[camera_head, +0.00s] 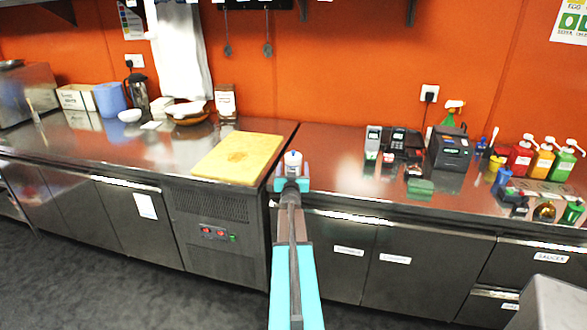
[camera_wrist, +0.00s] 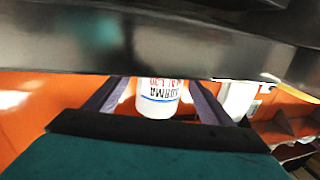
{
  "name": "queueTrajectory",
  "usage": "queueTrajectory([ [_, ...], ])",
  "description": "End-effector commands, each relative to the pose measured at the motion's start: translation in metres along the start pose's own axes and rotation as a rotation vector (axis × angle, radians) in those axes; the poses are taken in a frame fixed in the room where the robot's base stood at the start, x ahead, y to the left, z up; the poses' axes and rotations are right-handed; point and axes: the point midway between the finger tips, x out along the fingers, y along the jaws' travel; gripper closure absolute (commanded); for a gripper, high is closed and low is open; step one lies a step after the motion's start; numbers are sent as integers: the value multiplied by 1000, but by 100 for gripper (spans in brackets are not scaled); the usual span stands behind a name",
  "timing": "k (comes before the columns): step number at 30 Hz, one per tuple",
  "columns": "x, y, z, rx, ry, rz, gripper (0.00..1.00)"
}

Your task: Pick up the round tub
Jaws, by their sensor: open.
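The round tub (camera_head: 293,160) is white with a printed label and stands near the front edge of the steel counter, by the seam between two counters. In the wrist view the tub (camera_wrist: 157,104) appears upside down, with dark and red lettering. My gripper (camera_head: 292,176) is open at the counter's front edge, right in front of the tub. In the wrist view the two dark fingers of my gripper (camera_wrist: 155,100) show on either side of the tub, with gaps beside it. Part of the tub is hidden by the dark counter edge in that view.
A yellow cutting board (camera_head: 238,157) lies just left of the tub. To the right stand a card terminal (camera_head: 400,142), a black printer box (camera_head: 449,148) and several sauce bottles (camera_head: 541,160). The counter (camera_head: 330,160) right of the tub is clear.

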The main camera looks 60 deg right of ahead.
Motion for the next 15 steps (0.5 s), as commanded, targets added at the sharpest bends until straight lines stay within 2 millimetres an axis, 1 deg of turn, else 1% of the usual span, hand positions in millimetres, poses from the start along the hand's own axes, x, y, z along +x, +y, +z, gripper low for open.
queueTrajectory([
  [11,0,0,0,0,0,0,24],
  [14,0,0,0,0,0,0,40],
  [15,0,0,0,0,0,0,46],
])
